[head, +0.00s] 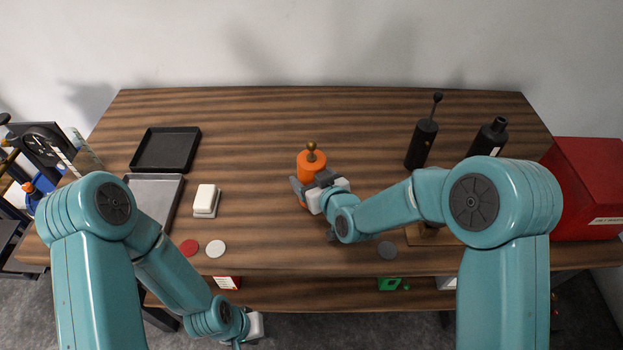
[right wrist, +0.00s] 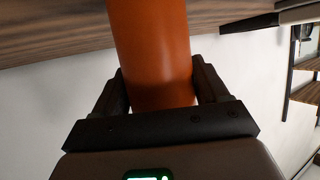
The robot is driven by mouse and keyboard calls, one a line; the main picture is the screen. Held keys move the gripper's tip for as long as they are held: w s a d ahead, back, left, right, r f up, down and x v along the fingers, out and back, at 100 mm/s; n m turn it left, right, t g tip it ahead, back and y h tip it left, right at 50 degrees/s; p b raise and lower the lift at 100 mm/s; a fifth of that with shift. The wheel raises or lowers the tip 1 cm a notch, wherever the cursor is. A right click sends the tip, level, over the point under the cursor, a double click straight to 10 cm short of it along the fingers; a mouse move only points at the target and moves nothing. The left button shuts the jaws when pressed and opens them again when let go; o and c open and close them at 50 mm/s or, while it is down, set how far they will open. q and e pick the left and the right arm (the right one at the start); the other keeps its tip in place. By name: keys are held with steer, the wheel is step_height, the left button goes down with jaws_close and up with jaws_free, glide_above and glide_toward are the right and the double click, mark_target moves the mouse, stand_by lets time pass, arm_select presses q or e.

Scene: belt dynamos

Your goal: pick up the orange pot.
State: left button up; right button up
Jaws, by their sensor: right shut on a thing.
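The orange pot (head: 311,168) is upright near the middle of the wooden table, with a brass-coloured knob on top. My right gripper (head: 314,187) is shut on its side. In the right wrist view the orange pot (right wrist: 150,45) stands between the two black fingers of the right gripper (right wrist: 160,88). I cannot tell whether its base touches the table. My left gripper (head: 252,328) is low, in front of the table's front edge and away from the pot. Its fingers are too small and hidden to judge.
A black tray (head: 165,149) and a grey tray (head: 154,188) lie at left, near a white block (head: 205,199). Red (head: 189,248), white (head: 215,249) and grey (head: 387,250) discs lie along the front. The table behind the pot is clear.

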mark_target(311, 142)
step_height(311, 142, up, 13)
steer(key=shift+f+b, duration=0.1)
steer(key=shift+b, duration=0.45)
step_height(311, 142, up, 8)
steer(key=shift+f+p, duration=0.2)
steer(key=shift+p, duration=0.8)
steer(key=shift+f, duration=0.15)
step_height(311, 142, down, 19)
steer(key=b, duration=1.7)
steer(key=shift+f+b, duration=0.3)
steer(key=shift+b, duration=0.2)
steer(key=shift+f, duration=0.2)
